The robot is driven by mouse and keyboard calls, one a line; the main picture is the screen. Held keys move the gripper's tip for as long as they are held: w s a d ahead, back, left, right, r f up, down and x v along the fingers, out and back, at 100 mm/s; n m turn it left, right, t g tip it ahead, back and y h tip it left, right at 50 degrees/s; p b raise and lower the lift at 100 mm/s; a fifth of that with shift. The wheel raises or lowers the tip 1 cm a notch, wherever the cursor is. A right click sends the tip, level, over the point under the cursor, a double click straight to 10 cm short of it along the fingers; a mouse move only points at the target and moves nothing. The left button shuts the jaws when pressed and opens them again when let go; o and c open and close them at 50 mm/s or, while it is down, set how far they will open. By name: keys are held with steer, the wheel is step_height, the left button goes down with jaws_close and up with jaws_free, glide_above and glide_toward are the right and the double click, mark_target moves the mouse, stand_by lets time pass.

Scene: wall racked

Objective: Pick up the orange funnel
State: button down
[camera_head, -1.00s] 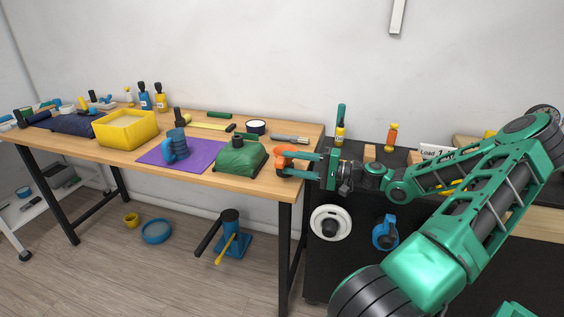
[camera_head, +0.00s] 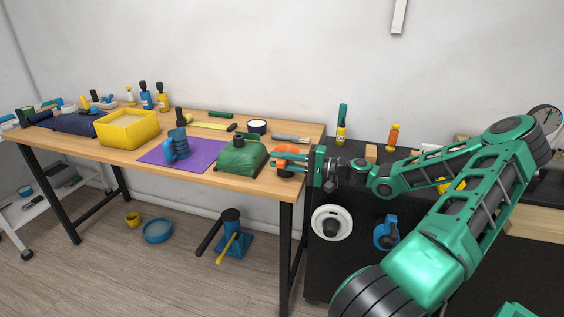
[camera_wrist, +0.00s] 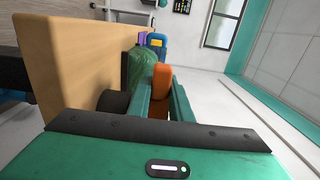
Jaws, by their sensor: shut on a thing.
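The orange funnel (camera_head: 286,149) is at the right end of the wooden workbench, partly hidden by my gripper's fingers. My gripper (camera_head: 287,161) reaches in from the right, its green fingers level and shut on the funnel. In the wrist view the orange funnel (camera_wrist: 161,85) shows between the two green fingers, with its lower part hidden. I cannot tell whether it touches the bench top. A dark round thing lies right beside it.
A yellow bin (camera_head: 127,130) is farther left. A black cabinet (camera_head: 318,270) stands right of the bench.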

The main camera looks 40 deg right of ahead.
steer(key=shift+r, duration=0.5)
step_height(320, 180, up, 3)
steer(key=shift+s+a+r, duration=0.1)
steer(key=shift+s+r, duration=0.05)
steer(key=s+a+r, duration=0.6)
steer(key=s+a, duration=0.1)
steer(key=s, duration=0.1)
steer(key=shift+s+a+r, duration=0.15)
steer(key=shift+a+r, duration=0.15)
stand_by(0.5)
